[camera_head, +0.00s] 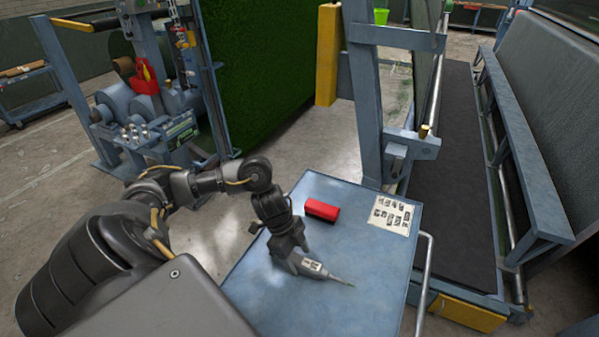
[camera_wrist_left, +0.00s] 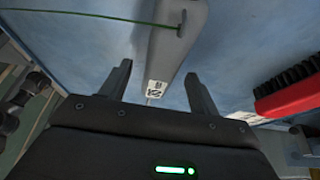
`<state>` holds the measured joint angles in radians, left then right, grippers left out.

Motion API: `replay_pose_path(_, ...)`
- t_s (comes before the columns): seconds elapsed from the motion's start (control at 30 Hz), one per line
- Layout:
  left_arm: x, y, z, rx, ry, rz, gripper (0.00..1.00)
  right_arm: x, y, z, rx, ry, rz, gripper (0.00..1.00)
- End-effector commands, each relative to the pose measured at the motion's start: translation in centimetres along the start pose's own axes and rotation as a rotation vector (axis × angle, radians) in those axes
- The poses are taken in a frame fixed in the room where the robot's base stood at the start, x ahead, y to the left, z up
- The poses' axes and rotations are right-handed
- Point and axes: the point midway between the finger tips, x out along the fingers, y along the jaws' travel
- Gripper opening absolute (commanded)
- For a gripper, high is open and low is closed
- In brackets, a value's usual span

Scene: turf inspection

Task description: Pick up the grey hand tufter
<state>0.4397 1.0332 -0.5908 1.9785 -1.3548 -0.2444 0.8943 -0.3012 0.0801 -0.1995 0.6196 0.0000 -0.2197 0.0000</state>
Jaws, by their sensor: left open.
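The grey hand tufter (camera_head: 312,267) lies on the blue-grey cart top (camera_head: 350,248), its thin needle pointing to the right. My left gripper (camera_head: 285,250) is over the handle end of the tufter, which it partly hides in the head view. A green strand crosses the tufter's far end. My right gripper is not in view.
A red brush (camera_head: 322,210) lies on the cart beside the tufter; its dark bristles show in the left wrist view (camera_wrist_left: 285,88). A printed sheet (camera_head: 393,216) lies at the cart's back right corner. A blue-grey machine post (camera_head: 367,100) stands behind the cart.

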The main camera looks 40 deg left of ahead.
Motion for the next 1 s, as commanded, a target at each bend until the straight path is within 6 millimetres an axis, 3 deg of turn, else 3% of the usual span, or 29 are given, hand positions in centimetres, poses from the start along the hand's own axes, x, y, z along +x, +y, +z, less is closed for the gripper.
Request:
replay_pose_path(0.17,1.7,0.0,-0.1,-0.001,0.0,-0.001,0.62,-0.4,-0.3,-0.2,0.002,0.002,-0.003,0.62)
replay_pose_path(0.4,1.9,0.0,0.0,0.001,-0.001,-0.002,0.62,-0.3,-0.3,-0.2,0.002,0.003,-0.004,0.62)
replay_pose_path(0.83,1.9,0.0,0.0,0.001,0.0,-0.002,0.07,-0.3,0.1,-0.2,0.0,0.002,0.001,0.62)
replay_pose_path(1.0,1.8,-0.1,-0.1,0.001,0.001,-0.003,0.05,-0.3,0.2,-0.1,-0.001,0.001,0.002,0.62)
